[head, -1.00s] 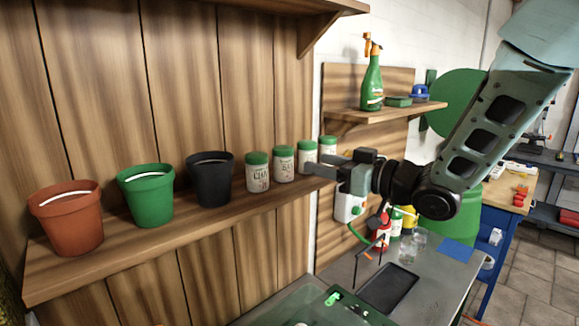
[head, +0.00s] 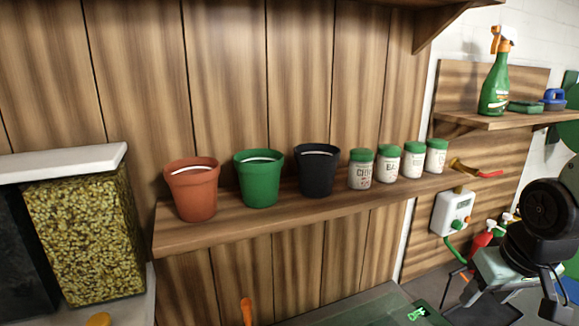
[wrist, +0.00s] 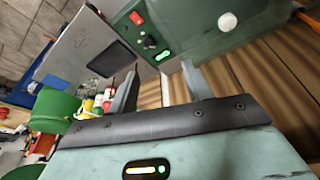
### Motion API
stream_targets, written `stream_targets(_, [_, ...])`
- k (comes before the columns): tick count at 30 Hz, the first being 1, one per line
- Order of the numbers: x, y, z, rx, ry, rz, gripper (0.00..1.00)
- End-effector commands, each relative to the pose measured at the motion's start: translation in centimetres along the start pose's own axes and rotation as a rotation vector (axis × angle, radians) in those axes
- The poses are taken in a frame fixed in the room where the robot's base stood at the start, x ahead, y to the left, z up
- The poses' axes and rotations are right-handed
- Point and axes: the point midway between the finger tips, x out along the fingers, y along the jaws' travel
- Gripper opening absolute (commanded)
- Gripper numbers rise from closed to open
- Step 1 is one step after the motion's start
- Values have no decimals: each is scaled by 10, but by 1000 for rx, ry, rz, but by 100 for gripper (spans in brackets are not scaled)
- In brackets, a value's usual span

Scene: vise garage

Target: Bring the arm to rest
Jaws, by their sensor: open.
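My gripper (wrist: 160,88) is open in the wrist view, with its two grey fingers apart and nothing held between them. Behind the fingers are wooden boards and part of a grey surface. In the head view my arm is at the lower right, with a dark round joint and a pale green part below it. The fingertips are hard to make out there. The gripper does not appear to touch anything.
A wall shelf (head: 240,229) holds a terracotta pot (head: 192,192), a green pot (head: 259,180), a black pot (head: 316,172) and several green-lidded jars. A spray bottle (head: 495,88) stands on a higher shelf. A moss-textured block (head: 86,235) is at left.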

Motion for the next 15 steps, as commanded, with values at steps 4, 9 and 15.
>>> stream_targets(4, [10,-60,37,-137,-114,-67,50])
stream_targets(9, [11,-136,87,-386,-190,-132,50])
stream_targets(15, [5,-183,143,-607,-256,-166,50])
